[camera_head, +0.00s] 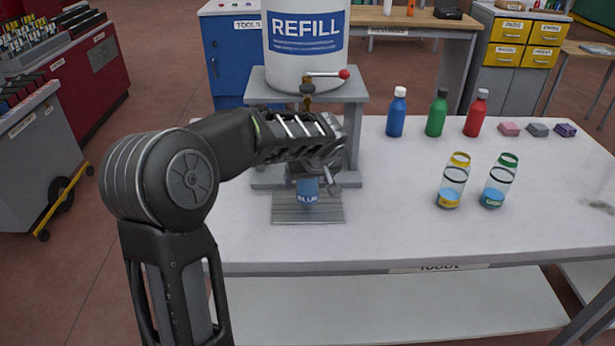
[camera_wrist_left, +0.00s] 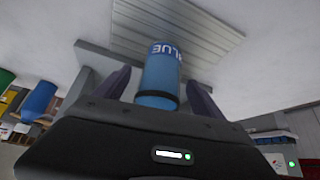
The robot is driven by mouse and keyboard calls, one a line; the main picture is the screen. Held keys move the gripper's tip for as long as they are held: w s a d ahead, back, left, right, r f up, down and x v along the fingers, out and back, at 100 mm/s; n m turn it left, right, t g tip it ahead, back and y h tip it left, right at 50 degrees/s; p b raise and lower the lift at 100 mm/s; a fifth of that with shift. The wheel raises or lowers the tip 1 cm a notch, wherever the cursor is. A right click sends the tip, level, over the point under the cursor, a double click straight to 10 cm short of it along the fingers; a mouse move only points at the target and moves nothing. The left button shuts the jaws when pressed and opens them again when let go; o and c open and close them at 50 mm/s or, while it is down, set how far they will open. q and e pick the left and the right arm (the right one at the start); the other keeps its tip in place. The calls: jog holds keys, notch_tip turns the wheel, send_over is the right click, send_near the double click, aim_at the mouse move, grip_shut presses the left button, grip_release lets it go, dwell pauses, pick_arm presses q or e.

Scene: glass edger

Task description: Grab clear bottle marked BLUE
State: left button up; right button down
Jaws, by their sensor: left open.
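The bottle marked BLUE (camera_head: 308,189) stands on a ribbed grey drip tray (camera_head: 288,213) under the dispenser's tap. Its upper part is hidden behind my gripper in the head view. In the left wrist view the bottle (camera_wrist_left: 161,72) looks blue, with a dark ring, and its BLUE label is partly visible. My left gripper (camera_head: 318,172) is at the bottle. In the wrist view its two dark fingers are on either side of the bottle, apart, with a gap visible at least on the left. My right gripper is in neither view.
The white REFILL tank (camera_head: 305,60) sits on a grey stand (camera_head: 354,95), with a red-tipped tap (camera_head: 328,74) just above my gripper. To the right are two clear bottles, yellow-capped (camera_head: 453,180) and green-capped (camera_head: 499,181). Blue, green and red bottles stand behind.

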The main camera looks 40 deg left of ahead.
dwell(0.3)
pick_arm(q)
jog(key=c, duration=1.7)
grip_shut()
jog(key=shift+r, duration=0.2)
jog(key=shift+r, duration=0.55)
jog(key=s+d+r+b, duration=0.2)
jog(key=s+d+b, duration=0.4)
jog(key=s+d, duration=0.6)
jog(key=shift+d, duration=0.75)
